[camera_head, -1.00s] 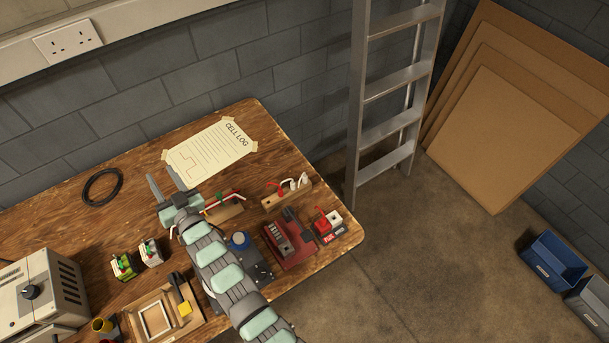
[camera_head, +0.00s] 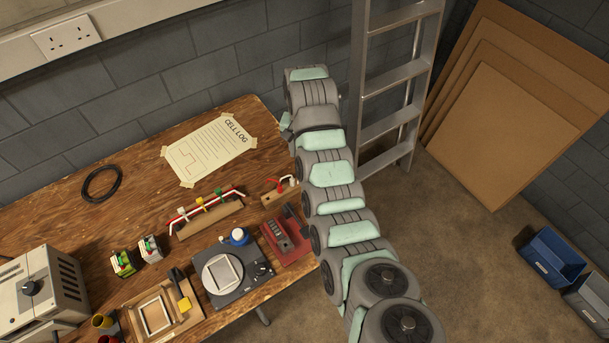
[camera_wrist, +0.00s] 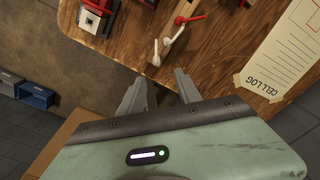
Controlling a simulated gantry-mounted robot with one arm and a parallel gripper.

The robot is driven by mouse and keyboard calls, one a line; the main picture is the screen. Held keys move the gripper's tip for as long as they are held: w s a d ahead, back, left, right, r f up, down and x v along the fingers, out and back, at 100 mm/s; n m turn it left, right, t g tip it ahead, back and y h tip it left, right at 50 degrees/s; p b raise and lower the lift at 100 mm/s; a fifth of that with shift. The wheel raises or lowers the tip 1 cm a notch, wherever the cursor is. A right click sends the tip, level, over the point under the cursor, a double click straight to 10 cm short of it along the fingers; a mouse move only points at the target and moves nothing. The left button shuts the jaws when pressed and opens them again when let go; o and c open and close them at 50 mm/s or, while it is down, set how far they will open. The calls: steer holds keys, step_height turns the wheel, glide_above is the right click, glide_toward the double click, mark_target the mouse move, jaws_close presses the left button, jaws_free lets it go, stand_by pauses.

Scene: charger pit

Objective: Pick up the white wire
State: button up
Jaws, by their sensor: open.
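A wooden block (camera_head: 268,201) near the table's right side holds a red lead (camera_head: 275,186) and white wire (camera_head: 293,181). My arm partly covers this block in the head view. In the wrist view, the white wire (camera_wrist: 156,54) rises from the block (camera_wrist: 180,17), with another white piece (camera_wrist: 167,42) next to it and the red lead (camera_wrist: 190,18). My gripper (camera_wrist: 160,82) is open and empty; its fingers point towards the white pieces, seemingly apart from them. In the head view the fingers are mostly hidden by my arm.
A red and white device (camera_wrist: 96,16) stands near the block. A longer wooden rack (camera_head: 210,222) carries red and white strips with coloured clips. A red-based unit (camera_head: 286,240) and a dark scale-like unit (camera_head: 225,275) stand in front. A ladder (camera_head: 392,95) leans behind my arm.

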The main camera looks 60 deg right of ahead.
steer(key=shift+s+a+f, duration=0.1)
steer(key=shift+s+f, duration=0.15)
steer(key=shift+s, duration=0.2)
step_height(320, 180, down, 10)
steer(key=shift+f+b, duration=0.1)
steer(key=shift+b, duration=0.5)
steer(key=shift+w, duration=0.1)
jaws_close()
